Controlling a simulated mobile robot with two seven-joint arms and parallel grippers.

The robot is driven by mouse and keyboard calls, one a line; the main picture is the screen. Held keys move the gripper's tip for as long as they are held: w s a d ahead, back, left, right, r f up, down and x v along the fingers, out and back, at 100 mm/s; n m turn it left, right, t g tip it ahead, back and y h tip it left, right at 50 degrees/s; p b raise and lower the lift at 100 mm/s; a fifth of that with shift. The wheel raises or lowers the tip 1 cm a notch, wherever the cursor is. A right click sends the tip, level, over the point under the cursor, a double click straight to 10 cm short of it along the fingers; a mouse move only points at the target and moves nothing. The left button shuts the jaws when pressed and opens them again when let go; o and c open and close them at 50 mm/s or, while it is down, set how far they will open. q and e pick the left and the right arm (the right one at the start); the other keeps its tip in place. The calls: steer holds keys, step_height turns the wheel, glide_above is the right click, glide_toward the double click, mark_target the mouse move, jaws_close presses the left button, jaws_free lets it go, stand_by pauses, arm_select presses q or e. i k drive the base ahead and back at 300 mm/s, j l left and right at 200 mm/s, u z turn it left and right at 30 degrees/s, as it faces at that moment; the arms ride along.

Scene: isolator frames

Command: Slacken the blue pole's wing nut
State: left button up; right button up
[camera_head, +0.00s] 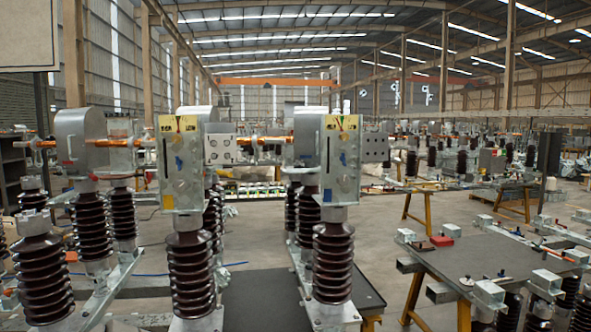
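Two pole units stand in front of me, each a grey metal box on a dark brown ribbed insulator. The left box (181,180) and the right box (340,180) both have a yellow dial label on top and small blue patches on the front. I cannot tell which one is the blue pole. No wing nut can be made out at this size. Neither of my grippers is in view.
Another insulator with a rounded grey housing (84,140) stands at the left. A dark workbench (490,258) on yellow legs, with clamps and a red block (451,230), is at the right. Open concrete floor (390,235) lies between. More benches and insulators fill the back.

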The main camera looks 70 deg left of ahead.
mark_target(342, 158)
steer(key=u, duration=1.9)
